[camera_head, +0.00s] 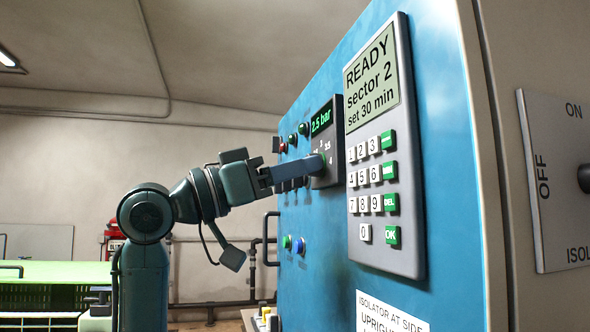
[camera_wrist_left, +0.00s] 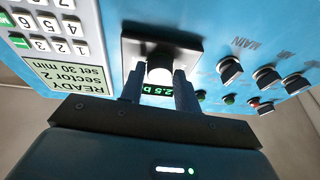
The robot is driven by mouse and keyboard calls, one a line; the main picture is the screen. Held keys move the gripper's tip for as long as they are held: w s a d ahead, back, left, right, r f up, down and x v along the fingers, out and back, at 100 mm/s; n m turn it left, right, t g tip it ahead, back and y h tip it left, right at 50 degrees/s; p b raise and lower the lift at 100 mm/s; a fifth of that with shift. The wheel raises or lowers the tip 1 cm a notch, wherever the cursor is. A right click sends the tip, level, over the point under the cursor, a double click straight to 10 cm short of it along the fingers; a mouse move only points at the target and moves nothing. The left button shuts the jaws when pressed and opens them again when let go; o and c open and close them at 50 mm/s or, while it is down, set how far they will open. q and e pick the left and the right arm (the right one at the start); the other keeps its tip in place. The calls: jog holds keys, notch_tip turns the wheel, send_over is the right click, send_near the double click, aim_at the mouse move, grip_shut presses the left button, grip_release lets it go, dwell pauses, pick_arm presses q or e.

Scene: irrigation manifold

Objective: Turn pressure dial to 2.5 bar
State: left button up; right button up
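The pressure dial sits on a dark plate on the blue cabinet, under a small display (camera_head: 321,119) that reads 2.5 bar in green. My left gripper (camera_head: 321,162) reaches the dial from the left in the head view. In the left wrist view the gripper (camera_wrist_left: 160,78) appears closed on the knob's sides. The gripper hides most of the dial in the head view. My right gripper is not in view.
A keypad panel (camera_head: 386,190) with a screen reading READY, sector 2, set 30 min is right of the dial. Several dark knobs (camera_wrist_left: 265,76) lie beside the dial plate. An isolator plate (camera_head: 555,180) is far right. A pipe handle (camera_head: 266,238) stands below left.

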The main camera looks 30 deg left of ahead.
pick_arm(q)
jog(key=o, duration=0.4)
jog(key=b+v, duration=0.4)
jog(key=v, duration=0.9)
jog(key=shift+s+f, duration=0.1)
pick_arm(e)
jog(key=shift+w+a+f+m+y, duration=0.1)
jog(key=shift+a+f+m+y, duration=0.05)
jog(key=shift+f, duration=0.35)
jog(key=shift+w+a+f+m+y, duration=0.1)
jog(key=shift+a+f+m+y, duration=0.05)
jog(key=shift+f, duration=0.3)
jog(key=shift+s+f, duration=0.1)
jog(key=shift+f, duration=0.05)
